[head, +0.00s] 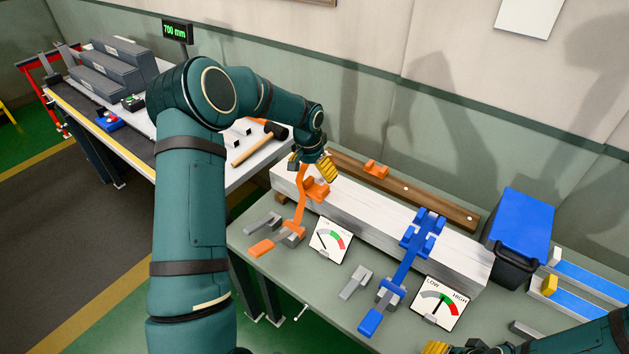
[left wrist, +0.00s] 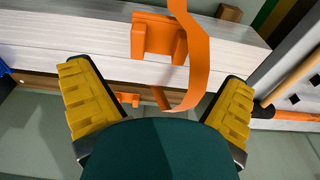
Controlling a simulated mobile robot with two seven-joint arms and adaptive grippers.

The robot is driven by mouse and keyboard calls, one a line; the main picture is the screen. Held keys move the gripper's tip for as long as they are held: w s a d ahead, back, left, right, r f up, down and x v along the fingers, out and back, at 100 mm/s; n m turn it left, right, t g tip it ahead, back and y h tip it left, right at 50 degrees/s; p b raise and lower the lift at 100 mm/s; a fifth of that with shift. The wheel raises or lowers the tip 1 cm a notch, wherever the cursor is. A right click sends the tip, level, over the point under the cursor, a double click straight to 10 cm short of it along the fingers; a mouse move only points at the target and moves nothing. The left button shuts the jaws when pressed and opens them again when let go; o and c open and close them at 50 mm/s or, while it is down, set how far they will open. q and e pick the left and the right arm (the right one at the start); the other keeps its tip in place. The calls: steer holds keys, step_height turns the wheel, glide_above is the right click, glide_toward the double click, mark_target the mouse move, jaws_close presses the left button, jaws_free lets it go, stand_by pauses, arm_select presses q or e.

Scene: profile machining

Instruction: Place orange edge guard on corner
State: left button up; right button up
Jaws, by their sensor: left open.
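One orange edge guard (head: 316,190) sits on the near top edge of the white profile stack (head: 350,215); it also shows in the left wrist view (left wrist: 158,36). A second orange guard-like piece (head: 376,170) lies on the brown beam behind the stack. My left gripper (head: 312,165) is open and empty above the stack's left end. In the left wrist view its yellow fingers (left wrist: 158,76) are spread apart. The orange strap (head: 301,212) rises beside the first guard and curls loosely between the fingers. My right gripper (head: 437,348) barely shows at the bottom edge.
A fastened-looking blue strap (head: 405,262) with blue guards crosses the stack further right. Two gauges (head: 331,240) stand before the stack. A blue bin (head: 518,230) is at the right; a mallet (head: 258,145) lies on the left bench.

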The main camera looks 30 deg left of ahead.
steer(key=shift+r, duration=0.1)
arm_select(q)
steer(key=r, duration=0.5)
steer(key=shift+s+r, duration=0.1)
steer(key=shift+s, duration=0.25)
